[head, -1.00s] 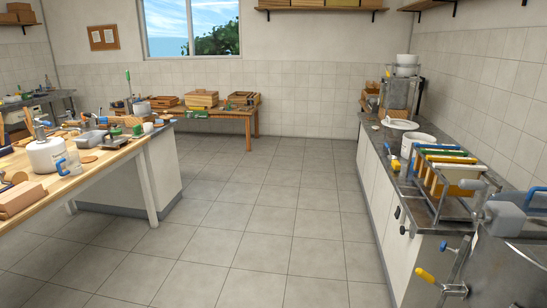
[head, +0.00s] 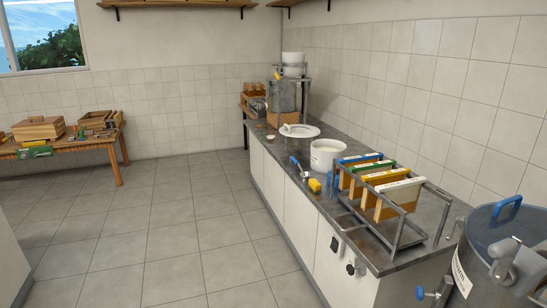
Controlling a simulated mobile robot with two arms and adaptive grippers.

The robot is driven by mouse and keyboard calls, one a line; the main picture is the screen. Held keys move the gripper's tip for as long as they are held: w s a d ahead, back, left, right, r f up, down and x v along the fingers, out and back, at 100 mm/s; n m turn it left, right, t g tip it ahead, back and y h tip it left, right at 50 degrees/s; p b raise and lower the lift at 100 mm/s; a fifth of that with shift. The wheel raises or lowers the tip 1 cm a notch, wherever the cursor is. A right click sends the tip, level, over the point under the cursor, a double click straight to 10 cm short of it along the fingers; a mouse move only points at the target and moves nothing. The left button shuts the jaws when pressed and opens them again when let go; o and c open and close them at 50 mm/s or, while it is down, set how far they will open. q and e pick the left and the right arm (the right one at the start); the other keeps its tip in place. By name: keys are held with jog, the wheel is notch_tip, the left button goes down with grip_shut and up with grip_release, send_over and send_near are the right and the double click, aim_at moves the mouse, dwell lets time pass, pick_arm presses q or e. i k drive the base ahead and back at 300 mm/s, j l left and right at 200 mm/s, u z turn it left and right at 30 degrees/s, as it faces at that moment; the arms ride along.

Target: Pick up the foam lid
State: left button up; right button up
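I cannot pick out a foam lid for certain in the head view. A flat white round piece (head: 301,131) lies on the grey counter (head: 350,221), behind a white bucket (head: 325,154). It is too small to tell its material or whether it is a lid, a plate or a dish. Neither of my grippers is in view.
A steel drum (head: 480,265) with a blue handle is at the lower right. A wooden table (head: 112,141) stands at the far left. The tiled floor (head: 170,225) is clear.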

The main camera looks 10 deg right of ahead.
aim_at(337, 171)
jog(key=i+j+z, duration=0.85)
jog(key=j+z, duration=0.3)
jog(key=j, duration=0.15)
jog(key=i+z, duration=0.15)
jog(key=z, duration=0.5)
